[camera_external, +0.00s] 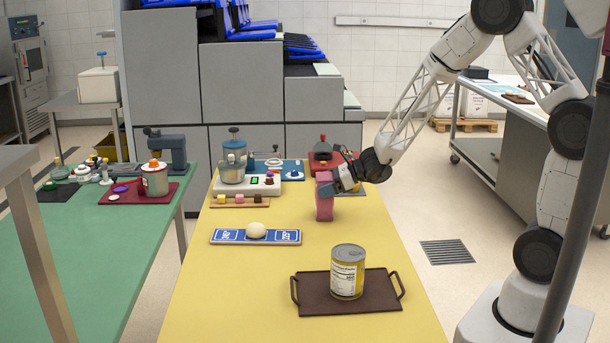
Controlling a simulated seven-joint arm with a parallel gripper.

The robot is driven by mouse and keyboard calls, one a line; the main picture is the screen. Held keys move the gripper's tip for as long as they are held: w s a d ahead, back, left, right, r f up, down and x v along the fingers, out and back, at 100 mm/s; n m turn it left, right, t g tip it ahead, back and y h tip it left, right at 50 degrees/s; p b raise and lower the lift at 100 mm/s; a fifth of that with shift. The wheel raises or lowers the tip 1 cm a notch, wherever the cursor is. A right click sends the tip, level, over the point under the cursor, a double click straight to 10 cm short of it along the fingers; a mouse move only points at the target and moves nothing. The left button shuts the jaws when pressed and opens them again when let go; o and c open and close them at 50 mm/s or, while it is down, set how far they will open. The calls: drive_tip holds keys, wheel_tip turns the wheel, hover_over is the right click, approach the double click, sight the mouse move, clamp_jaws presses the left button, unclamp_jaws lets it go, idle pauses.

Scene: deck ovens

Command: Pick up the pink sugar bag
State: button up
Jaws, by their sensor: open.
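The pink sugar bag (324,208) stands upright on the yellow table, right of the table's middle. My gripper (328,187) reaches in from the right at the bag's upper part. Its jaws are open, and a blue-grey finger overlaps the bag in this view. I cannot tell whether the fingers touch the bag or whether both sides straddle it, as the far finger is hidden.
Nearer stands a yellow-labelled can (347,272) on a brown tray (318,298). A blue mat (230,237) holds a pale dough ball (256,230). Behind are a scale (266,187) with a jar, small blocks, and a red device (320,163). A green table (95,235) is left.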

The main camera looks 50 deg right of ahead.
drive_tip(key=c, duration=1.3)
drive_tip(key=shift+r, duration=0.25)
drive_tip(key=shift+c, duration=0.2)
wheel_tip(320, 180, up, 28)
drive_tip(key=shift+f, duration=0.2)
idle(0.4)
